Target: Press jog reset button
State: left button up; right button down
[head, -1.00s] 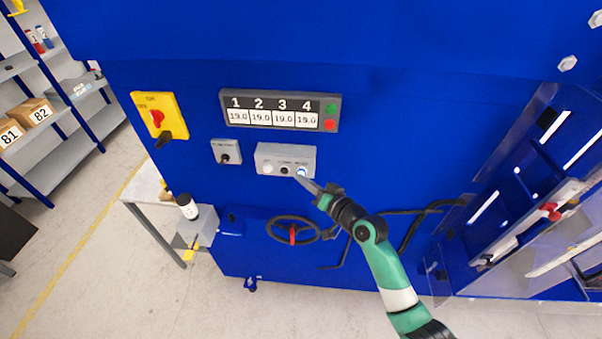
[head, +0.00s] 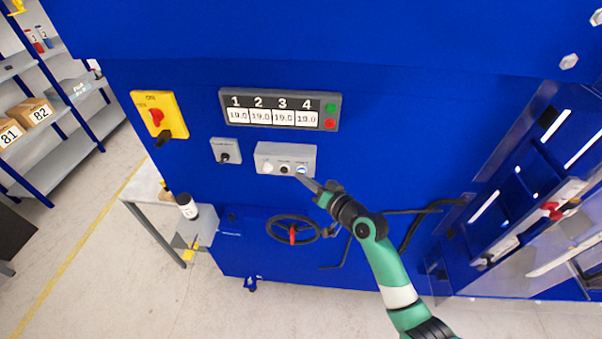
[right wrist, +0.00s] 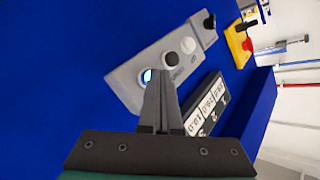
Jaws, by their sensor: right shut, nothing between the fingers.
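A grey control box (head: 270,151) is fixed to the blue machine front in the head view. It carries a white button (head: 268,168), a black knob (head: 284,169) and a blue-lit button (head: 301,169). My right gripper (head: 304,179) is shut and empty, its tips at the lower edge of the blue-lit button. In the right wrist view the shut fingers (right wrist: 160,76) partly cover the blue-lit button (right wrist: 148,76); the black knob (right wrist: 172,59) and white button (right wrist: 188,45) lie beyond. Whether the tips touch the button I cannot tell. My left gripper is not in view.
A four-number display (head: 280,110) with green and red buttons sits above the box. A yellow switch (head: 160,115) and a small grey knob box (head: 226,151) are to the left. A handwheel (head: 293,229) is below. An open bay with clear panels is at right.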

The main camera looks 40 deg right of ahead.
jog(key=shift+w+d, duration=0.1)
jog(key=shift+d, duration=0.1)
jog(key=shift+s+a+p, duration=0.25)
jog(key=shift+a+p, duration=0.05)
dwell(0.4)
jog(key=s+a+p, duration=0.4)
jog(key=shift+a, duration=0.35)
jog(key=shift+w, duration=0.1)
dwell(0.6)
